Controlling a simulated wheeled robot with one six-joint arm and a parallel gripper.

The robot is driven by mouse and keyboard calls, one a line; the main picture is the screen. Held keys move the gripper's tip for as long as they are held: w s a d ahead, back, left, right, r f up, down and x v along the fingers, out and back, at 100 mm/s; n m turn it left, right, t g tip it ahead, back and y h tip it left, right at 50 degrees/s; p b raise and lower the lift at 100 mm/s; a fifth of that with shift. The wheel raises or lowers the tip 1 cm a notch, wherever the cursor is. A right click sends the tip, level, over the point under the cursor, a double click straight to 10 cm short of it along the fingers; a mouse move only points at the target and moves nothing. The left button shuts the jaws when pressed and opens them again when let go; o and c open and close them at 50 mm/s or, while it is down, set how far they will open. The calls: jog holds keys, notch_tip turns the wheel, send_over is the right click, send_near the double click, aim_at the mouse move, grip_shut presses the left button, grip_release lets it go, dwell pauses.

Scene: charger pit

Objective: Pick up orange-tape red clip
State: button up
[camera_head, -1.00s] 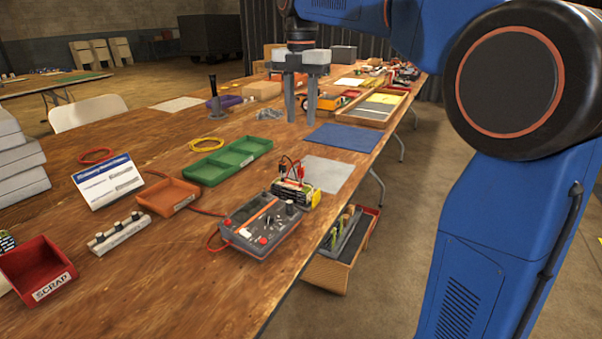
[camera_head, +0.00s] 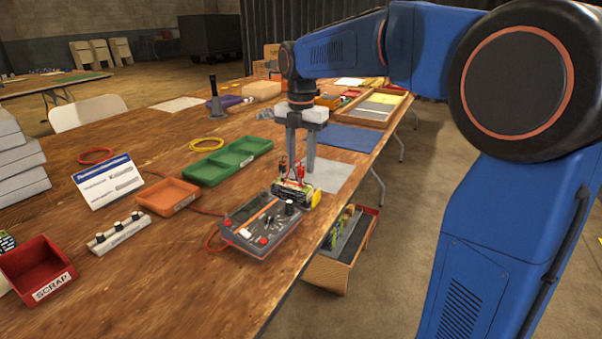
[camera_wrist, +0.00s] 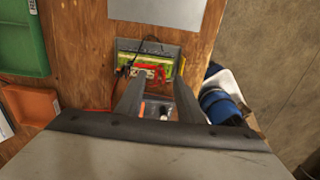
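Red clips (camera_head: 283,168) stand on a yellow-and-dark battery pack (camera_head: 310,196) at the far end of a grey charger box (camera_head: 262,226). I cannot make out orange tape on them. My gripper (camera_head: 300,165) points down, just above the battery pack, with its two fingers apart and nothing visibly held. In the wrist view, red clip parts (camera_wrist: 150,72) lie on the green-and-yellow battery pack (camera_wrist: 165,62), ahead of and between the fingers of my gripper (camera_wrist: 159,80). The fingers and palm hide part of the charger there.
A green tray (camera_head: 228,161), an orange tray (camera_head: 168,196) and a red scrap bin (camera_head: 37,268) stand left on the wooden table. A grey mat (camera_head: 327,175) lies behind the battery. A wooden box (camera_head: 328,272) sits beyond the table's right edge.

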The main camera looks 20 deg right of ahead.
aim_at(301, 166)
jog(key=shift+f, duration=1.8)
grip_shut()
notch_tip(301, 166, up, 10)
jog(key=shift+r, duration=0.1)
